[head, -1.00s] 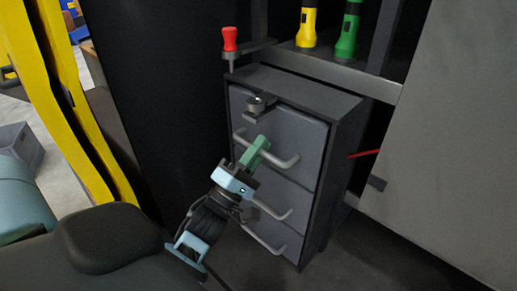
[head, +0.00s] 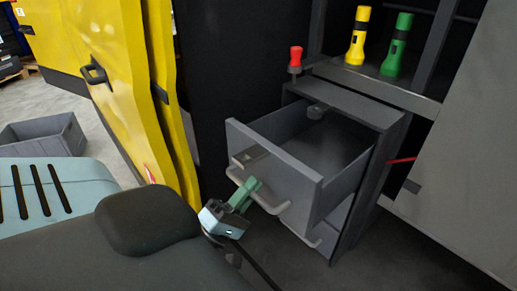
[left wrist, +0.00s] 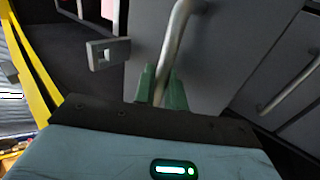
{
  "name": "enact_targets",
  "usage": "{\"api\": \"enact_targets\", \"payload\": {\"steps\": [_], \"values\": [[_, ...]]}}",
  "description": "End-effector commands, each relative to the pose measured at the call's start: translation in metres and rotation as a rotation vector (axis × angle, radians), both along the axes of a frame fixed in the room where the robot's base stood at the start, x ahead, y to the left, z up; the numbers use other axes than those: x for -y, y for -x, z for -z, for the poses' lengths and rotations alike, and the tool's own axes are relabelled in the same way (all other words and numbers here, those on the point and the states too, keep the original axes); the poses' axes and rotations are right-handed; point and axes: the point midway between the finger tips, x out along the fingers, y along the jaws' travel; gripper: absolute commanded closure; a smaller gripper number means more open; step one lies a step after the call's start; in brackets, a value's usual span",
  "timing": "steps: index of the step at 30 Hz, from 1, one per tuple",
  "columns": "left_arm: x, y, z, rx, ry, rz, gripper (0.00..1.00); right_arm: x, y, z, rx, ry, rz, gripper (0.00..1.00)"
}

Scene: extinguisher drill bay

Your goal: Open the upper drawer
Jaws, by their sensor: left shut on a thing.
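The upper drawer (head: 280,170) of the grey cabinet (head: 350,102) stands pulled out, and its inside shows bare in the head view. My left gripper (head: 250,190) is at the drawer front, shut on the drawer's bar handle (head: 272,207). In the left wrist view the green fingers (left wrist: 160,86) close around the handle bar (left wrist: 175,45). My right gripper is not in view.
A lower drawer handle (head: 312,240) shows below the open drawer. Yellow (head: 357,36) and green (head: 397,45) flashlights stand on the shelf. A yellow door (head: 115,75) stands at left, with a grey crate (head: 45,135) beyond.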

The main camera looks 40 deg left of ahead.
Motion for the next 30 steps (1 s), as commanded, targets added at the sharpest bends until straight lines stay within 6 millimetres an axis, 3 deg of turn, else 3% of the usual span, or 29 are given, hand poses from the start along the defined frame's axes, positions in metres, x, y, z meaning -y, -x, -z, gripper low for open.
{"api": "enact_targets", "payload": {"steps": [17,18,19,30], "values": [[-0.001,0.008,-0.001,0.002,-0.001,0.000,1.00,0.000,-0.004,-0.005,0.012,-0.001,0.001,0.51],[-0.001,0.008,-0.001,0.002,-0.001,0.000,0.84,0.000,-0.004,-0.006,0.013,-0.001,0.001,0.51],[-0.001,0.008,-0.001,0.002,-0.001,0.000,0.82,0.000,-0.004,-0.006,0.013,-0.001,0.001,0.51],[-0.001,0.013,0.005,-0.002,-0.001,0.001,0.82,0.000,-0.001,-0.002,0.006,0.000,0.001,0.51]]}}
